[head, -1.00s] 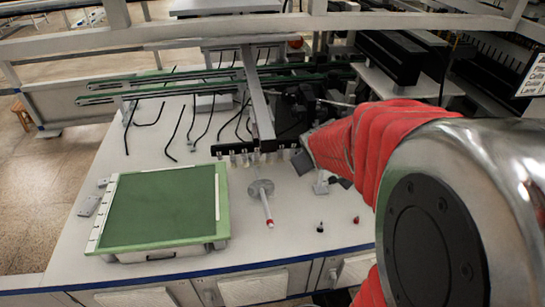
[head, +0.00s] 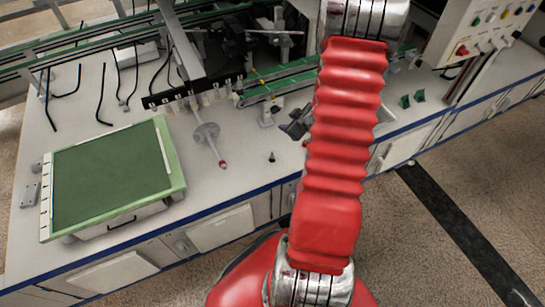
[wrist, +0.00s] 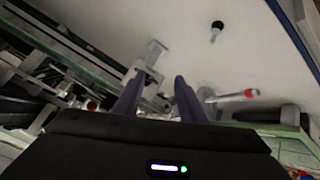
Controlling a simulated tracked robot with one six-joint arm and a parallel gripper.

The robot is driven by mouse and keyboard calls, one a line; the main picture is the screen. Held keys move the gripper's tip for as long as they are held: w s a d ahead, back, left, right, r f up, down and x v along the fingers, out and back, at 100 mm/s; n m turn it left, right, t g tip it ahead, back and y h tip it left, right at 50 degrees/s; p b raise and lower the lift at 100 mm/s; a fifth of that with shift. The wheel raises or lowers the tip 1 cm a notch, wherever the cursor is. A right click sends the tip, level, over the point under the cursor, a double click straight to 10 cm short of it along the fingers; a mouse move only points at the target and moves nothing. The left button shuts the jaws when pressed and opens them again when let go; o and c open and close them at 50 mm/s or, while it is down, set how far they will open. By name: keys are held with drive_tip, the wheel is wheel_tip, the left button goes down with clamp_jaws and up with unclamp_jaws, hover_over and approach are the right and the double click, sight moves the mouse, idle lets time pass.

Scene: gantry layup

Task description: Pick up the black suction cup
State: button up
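The black suction cup (head: 271,157) is a small dark piece standing on the white worktop, near its front edge, in the head view. In the wrist view the black suction cup (wrist: 217,28) shows at the upper right, beyond my fingertips, with a pale lower end. My gripper (wrist: 159,77) is open, with two dark fingers apart and nothing held between them. It is away from the cup and not touching it. My gripper is not clearly visible in the head view, where my red arm runs out of the top.
A green board (head: 110,175) lies on the worktop at left. A disc with a red-tipped rod (head: 207,133) stands between it and the cup; the red-tipped rod (wrist: 237,96) also shows in the wrist view. Green rails (head: 285,82) and a dark fixture (head: 297,128) lie behind and right.

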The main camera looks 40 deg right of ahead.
drive_tip(key=s+f+t+y, duration=0.15)
drive_tip(key=s+f, duration=0.25)
drive_tip(key=f, duration=0.4)
drive_tip(key=m+t+y, duration=0.1)
drive_tip(key=t+y, duration=0.1)
drive_tip(key=t, duration=0.1)
approach(272, 156)
drive_tip(key=s, duration=0.3)
drive_tip(key=shift+s+d+f, duration=0.1)
drive_tip(key=shift+s+d, duration=0.05)
drive_tip(key=shift+d, duration=0.05)
drive_tip(key=x, duration=0.7)
drive_tip(key=shift+w+f, duration=0.15)
drive_tip(key=shift+w, duration=0.25)
drive_tip(key=shift+w+f, duration=0.1)
drive_tip(key=shift+w, duration=0.3)
drive_tip(key=shift+x, duration=2.6)
drive_tip(key=shift+w+d, duration=0.1)
drive_tip(key=shift+d, duration=0.05)
